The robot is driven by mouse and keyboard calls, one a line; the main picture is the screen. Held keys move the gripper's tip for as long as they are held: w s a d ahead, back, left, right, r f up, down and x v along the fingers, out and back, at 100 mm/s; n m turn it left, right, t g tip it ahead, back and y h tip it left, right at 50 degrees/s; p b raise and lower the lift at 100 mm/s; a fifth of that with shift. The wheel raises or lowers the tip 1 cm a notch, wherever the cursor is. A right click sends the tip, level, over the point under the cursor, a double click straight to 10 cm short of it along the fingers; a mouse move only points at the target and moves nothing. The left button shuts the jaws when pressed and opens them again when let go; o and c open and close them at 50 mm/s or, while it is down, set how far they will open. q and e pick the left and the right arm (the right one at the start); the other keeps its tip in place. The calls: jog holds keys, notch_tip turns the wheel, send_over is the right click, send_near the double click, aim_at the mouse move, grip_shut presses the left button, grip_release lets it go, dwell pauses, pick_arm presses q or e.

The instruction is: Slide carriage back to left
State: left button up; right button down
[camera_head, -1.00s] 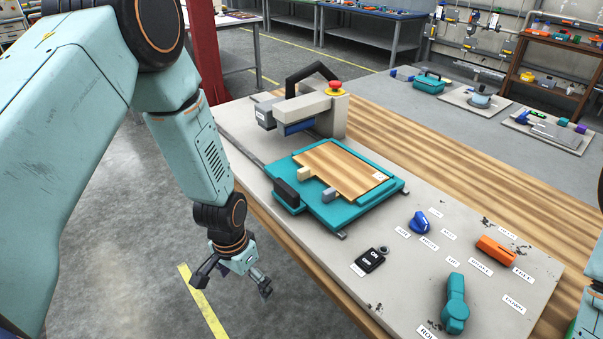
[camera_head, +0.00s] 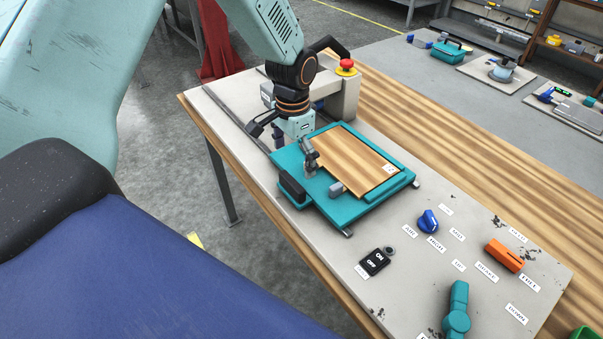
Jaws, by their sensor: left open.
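The teal carriage (camera_head: 345,205) lies on the grey press plate, with a wooden board (camera_head: 362,166) on top. A black handle (camera_head: 293,187) sticks up at its near left edge. A grey clamp block (camera_head: 337,187) shows beside the board; the spot of the pale block is hidden by my gripper. My left gripper (camera_head: 283,152) is open, fingers pointing down, over the carriage's left corner. My right gripper is not in view.
The press head and post (camera_head: 345,97) with a red button (camera_head: 346,67) stand behind the carriage. A blue knob (camera_head: 428,220), an orange switch (camera_head: 503,256), a black on/off switch (camera_head: 374,261) and a teal lever (camera_head: 457,310) are at the front right. Slide rails (camera_head: 240,122) run left of the carriage.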

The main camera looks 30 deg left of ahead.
aim_at(292, 181)
pick_arm(q)
jog(key=f, duration=0.1)
jog(key=s+f, duration=0.1)
jog(key=f, duration=0.1)
jog(key=shift+s+a+f, duration=0.2)
jog(key=shift+a+f, duration=0.1)
jog(key=shift+f, duration=0.1)
jog(key=shift+w+d+f, duration=0.15)
jog(key=shift+w+f, duration=0.05)
jog(key=shift+f, duration=0.75)
jog(key=shift+w+d+f, duration=0.1)
jog(key=shift+w+f, duration=0.1)
jog(key=shift+f, duration=0.75)
jog(key=shift+s+a+r, duration=0.1)
jog(key=shift+s+a, duration=0.05)
jog(key=shift+s, duration=0.1)
jog(key=shift+c, duration=0.3)
jog(key=shift+w, duration=0.25)
jog(key=c, duration=0.4)
jog(key=shift+s, duration=0.1)
jog(key=c, duration=1.1)
jog(key=shift+o, duration=0.2)
